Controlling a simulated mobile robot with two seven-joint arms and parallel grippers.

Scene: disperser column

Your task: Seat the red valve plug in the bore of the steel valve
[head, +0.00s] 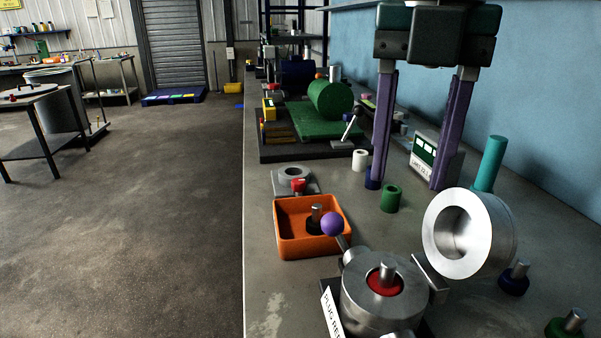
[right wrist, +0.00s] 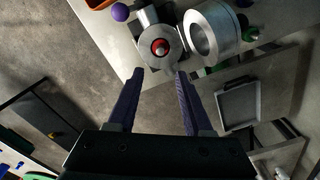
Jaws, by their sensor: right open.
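The steel valve (head: 358,302) is a round body near the bench's front edge, with a lever ending in a purple ball (head: 332,224). The red valve plug (head: 378,287), a red disc with an upright steel stem, sits inside the valve's bore. I cannot tell how deep it sits. The valve (right wrist: 148,58) and the plug (right wrist: 155,43) also show in the right wrist view, beyond the fingertips. My right gripper (head: 409,186) is open and empty, its two purple fingers pointing down; it also shows in the right wrist view (right wrist: 160,73). My left gripper is out of view.
An orange tray (head: 280,246) holding a dark plug stands behind the valve. A large steel ring (head: 500,252) stands right of the valve. A blue plug (head: 513,283) and a green plug (head: 566,327) stand at the right. A green cylinder (head: 391,200) stands below the gripper.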

